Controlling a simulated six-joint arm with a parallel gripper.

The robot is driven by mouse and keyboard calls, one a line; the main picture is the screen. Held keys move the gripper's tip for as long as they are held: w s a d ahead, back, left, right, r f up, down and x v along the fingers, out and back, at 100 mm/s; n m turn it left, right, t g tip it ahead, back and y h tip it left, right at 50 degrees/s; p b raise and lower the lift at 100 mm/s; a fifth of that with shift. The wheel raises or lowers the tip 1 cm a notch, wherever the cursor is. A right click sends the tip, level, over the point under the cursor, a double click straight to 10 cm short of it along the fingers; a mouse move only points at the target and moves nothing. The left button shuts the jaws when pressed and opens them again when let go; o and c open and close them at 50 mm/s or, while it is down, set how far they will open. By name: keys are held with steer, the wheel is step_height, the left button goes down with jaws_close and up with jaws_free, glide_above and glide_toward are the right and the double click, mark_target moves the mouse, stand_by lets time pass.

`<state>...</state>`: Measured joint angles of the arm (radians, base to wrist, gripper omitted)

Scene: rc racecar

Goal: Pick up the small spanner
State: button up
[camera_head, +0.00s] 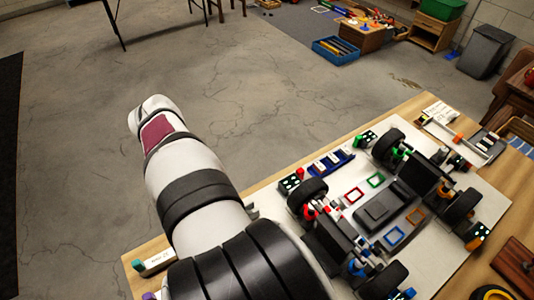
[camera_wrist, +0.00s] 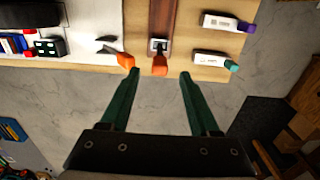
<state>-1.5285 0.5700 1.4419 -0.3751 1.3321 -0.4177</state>
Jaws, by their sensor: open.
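My gripper (camera_wrist: 159,76) is open and empty in the wrist view, its two green fingers spread apart and pointing at the table edge. Just past the fingertips, between their lines, is an orange-ended tool (camera_wrist: 160,66) by a small pale plate and a brown strip. A second orange-ended tool (camera_wrist: 126,60) with a dark, angled head lies left of it, near the left fingertip. I cannot tell for sure which of these, if either, is the small spanner. In the head view my arm covers the near left of the table, and my gripper cannot be made out.
Two white pieces, one with a purple end (camera_wrist: 226,22) and one with a teal end (camera_wrist: 215,61), lie at the right on the wooden table (camera_wrist: 185,72). An RC car chassis (camera_head: 375,210) fills the table's middle on a white mat. Open concrete floor lies beyond the edge.

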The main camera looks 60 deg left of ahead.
step_height(320, 180, down, 5)
steer(key=shift+d+r, duration=0.15)
jaws_close()
